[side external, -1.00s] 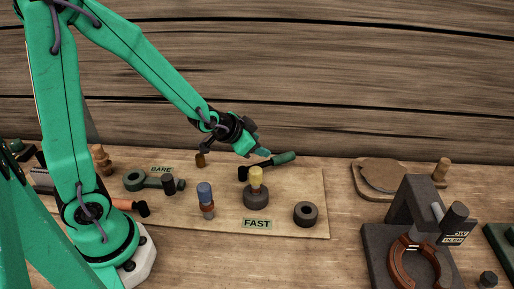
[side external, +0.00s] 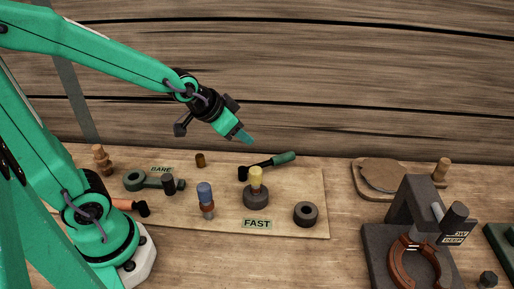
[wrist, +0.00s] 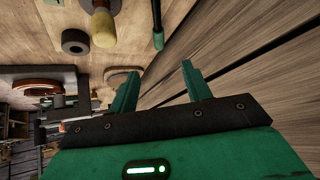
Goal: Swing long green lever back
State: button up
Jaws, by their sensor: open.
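The long green lever (side external: 285,158) has a dark shaft and a green grip. It lies along the back of the pale board, with its grip end pointing right and slightly back. In the wrist view its shaft and green tip (wrist: 158,40) show at the top centre, beyond the fingers. My gripper (side external: 243,138) is above and left of the lever's grip, apart from it, in the side view. In the wrist view my gripper (wrist: 160,75) is open, with nothing between its two green fingers.
A yellow-topped post (side external: 256,178) on a dark base, a black ring (side external: 305,214) and a blue-topped peg (side external: 205,193) stand on the board (side external: 290,228). A dark green wrench-like piece (side external: 135,180) lies left. A dark clamp stand (side external: 415,205) stands right.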

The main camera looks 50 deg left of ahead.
jog(key=s+r+n+g, duration=0.1)
jog(key=s+r, duration=0.4)
jog(key=s, duration=0.3)
jog(key=shift+s, duration=0.15)
dwell(0.4)
jog(key=w+d+f+m+g, duration=0.1)
jog(key=w+f, duration=0.5)
jog(key=w, duration=0.4)
jog(key=w+f+m, duration=0.2)
jog(key=w+f, duration=0.5)
jog(key=w, duration=0.3)
jog(key=shift+d+g, duration=0.4)
jog(key=shift+w+f, duration=0.15)
jog(key=shift+f, duration=0.1)
